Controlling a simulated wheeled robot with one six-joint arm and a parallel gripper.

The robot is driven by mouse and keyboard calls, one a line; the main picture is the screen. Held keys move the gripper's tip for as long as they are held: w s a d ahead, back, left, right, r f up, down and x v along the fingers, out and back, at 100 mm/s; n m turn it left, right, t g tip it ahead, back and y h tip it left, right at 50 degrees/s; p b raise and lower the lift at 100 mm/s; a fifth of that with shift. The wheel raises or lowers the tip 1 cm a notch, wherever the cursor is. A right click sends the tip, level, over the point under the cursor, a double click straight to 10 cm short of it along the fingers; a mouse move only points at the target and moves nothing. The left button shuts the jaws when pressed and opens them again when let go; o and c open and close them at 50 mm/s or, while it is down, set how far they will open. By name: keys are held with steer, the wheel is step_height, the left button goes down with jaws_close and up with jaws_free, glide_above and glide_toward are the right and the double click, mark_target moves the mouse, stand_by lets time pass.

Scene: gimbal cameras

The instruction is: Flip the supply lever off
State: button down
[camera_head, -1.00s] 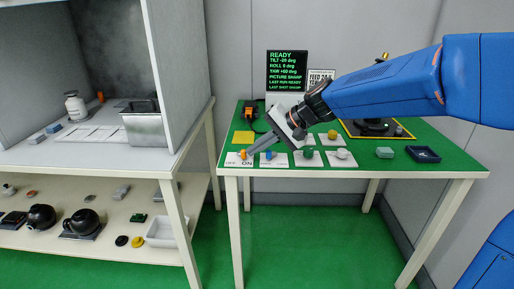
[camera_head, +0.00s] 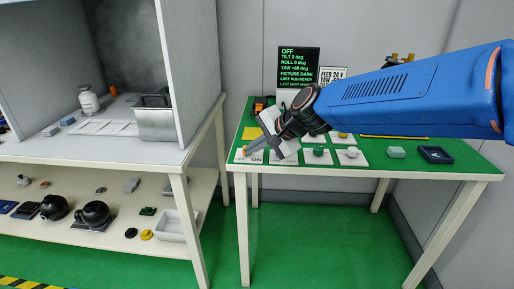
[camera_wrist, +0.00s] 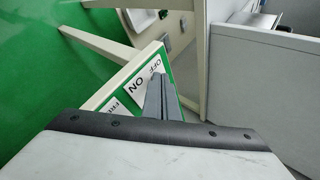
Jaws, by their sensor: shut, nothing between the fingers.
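The lever panel (camera_head: 257,160) is a white plate marked OFF and ON at the front left corner of the green table. A small orange piece, seemingly the lever (camera_head: 246,151), shows by the OFF end; my gripper partly covers it. My gripper (camera_head: 254,148) is shut and empty, tilted down over the panel; whether it touches the lever I cannot tell. In the wrist view my shut fingers (camera_wrist: 160,98) lie over the panel (camera_wrist: 144,84), with OFF and ON readable and the lever hidden. The screen (camera_head: 298,68) behind reads OFF, tilt 0, picture dark.
Several white plates with knobs, such as the green one (camera_head: 318,152), stand right of the panel. A dark blue tray (camera_head: 436,155) lies at the table's right. A white bench (camera_head: 60,150) with a hood and shelf stands left, across a narrow gap.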

steer(key=shift+w+d, duration=0.1)
steer(key=shift+w, duration=0.1)
steer(key=shift+w+d, duration=0.35)
steer(key=shift+w, duration=0.15)
stand_by(0.4)
